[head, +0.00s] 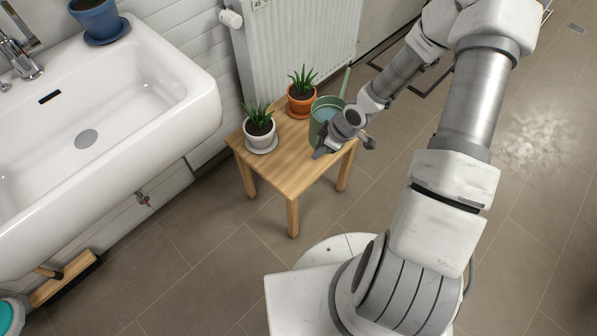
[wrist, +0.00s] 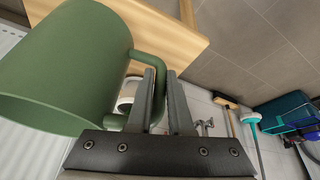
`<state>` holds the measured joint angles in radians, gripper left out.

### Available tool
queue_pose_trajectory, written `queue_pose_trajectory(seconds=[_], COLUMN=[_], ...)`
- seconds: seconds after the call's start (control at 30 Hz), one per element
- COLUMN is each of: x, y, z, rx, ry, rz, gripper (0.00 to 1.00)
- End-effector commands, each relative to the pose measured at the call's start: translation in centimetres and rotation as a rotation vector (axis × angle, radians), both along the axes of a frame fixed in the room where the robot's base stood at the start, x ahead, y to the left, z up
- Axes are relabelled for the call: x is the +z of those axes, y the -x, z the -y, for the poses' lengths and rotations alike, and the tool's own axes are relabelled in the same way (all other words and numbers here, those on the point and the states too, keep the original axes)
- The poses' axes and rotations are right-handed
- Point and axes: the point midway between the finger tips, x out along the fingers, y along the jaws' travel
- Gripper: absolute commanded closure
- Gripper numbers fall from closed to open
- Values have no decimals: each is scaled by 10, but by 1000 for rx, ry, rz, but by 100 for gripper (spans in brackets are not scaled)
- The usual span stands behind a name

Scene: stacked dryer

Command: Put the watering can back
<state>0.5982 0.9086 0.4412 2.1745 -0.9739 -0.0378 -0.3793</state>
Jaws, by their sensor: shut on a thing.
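The green watering can (head: 321,112) is at the right end of the small wooden table (head: 282,165), with its spout pointing up and to the right. It looks upright. I cannot tell whether its base touches the tabletop. My gripper (head: 343,146) is at the can's near right side, partly covering it. In the wrist view the can's body (wrist: 65,65) fills the left side, and its looped handle (wrist: 150,60) runs at the fingers. My gripper (wrist: 165,82) is shut on that handle.
A white-potted plant (head: 260,132) on a saucer and a terracotta-potted plant (head: 301,95) stand on the table, the latter close to the can. A radiator (head: 300,40) is behind, a sink (head: 120,110) at left. A broom (wrist: 232,120) shows in the wrist view. Floor at right is clear.

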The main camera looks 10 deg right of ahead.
Motion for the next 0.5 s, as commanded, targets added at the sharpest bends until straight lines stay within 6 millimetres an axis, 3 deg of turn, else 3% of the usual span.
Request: queue_pose_trajectory(seconds=[0.5], x=[-34], y=[5], z=[-55], rx=[4], ry=[0], rz=[5], gripper=[100])
